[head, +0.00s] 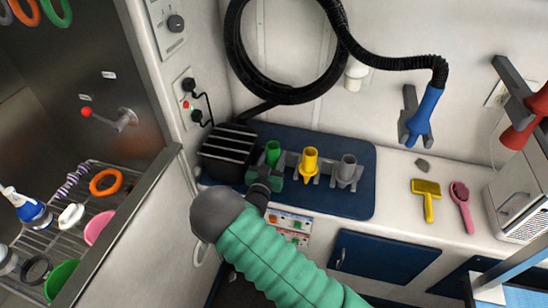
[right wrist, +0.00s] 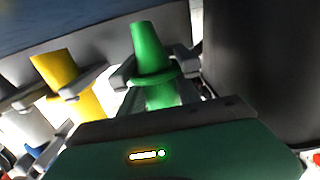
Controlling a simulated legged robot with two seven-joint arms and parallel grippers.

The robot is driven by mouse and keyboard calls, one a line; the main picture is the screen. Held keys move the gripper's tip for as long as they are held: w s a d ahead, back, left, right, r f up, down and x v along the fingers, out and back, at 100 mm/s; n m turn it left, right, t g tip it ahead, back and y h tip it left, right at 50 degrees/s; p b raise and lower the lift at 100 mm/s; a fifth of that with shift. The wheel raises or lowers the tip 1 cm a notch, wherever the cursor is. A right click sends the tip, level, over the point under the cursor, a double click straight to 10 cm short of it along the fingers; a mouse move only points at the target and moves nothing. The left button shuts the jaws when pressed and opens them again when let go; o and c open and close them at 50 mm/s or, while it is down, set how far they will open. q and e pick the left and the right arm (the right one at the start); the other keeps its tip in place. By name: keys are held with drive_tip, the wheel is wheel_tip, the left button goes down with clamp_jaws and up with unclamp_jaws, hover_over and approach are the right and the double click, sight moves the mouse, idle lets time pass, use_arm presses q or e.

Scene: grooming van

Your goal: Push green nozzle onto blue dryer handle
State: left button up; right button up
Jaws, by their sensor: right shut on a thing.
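The green nozzle (head: 272,152) stands upright at the left end of a row of nozzles on the dark blue mat. My right gripper (head: 268,175) reaches it from the front and is shut on its lower part. In the right wrist view, the green nozzle (right wrist: 148,48) rises narrow end up beyond the gripper body, with grey prongs at both sides. I cannot tell whether it still rests in its rack. The blue dryer handle (head: 424,112) hangs in a grey wall holder (head: 408,118) at the right, on a black hose. My left gripper is out of view.
A yellow nozzle (head: 309,162) and a grey nozzle (head: 347,170) stand right of the green one. A black ribbed box (head: 228,148) is close on its left. A yellow brush (head: 427,196) and pink brush (head: 461,203) lie on the white counter. The black hose (head: 395,62) loops along the wall.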

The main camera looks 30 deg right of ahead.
drive_tip(key=shift+a+r, duration=0.1)
drive_tip(key=shift+a, duration=0.15)
clamp_jaws()
drive_tip(key=shift+a, duration=0.2)
drive_tip(key=shift+d, duration=0.45)
drive_tip(key=shift+a+r+p, duration=0.1)
drive_tip(key=shift+r+p, duration=0.3)
drive_tip(key=shift+r, duration=0.05)
drive_tip(key=shift+a+r, duration=0.2)
drive_tip(key=shift+r, duration=0.2)
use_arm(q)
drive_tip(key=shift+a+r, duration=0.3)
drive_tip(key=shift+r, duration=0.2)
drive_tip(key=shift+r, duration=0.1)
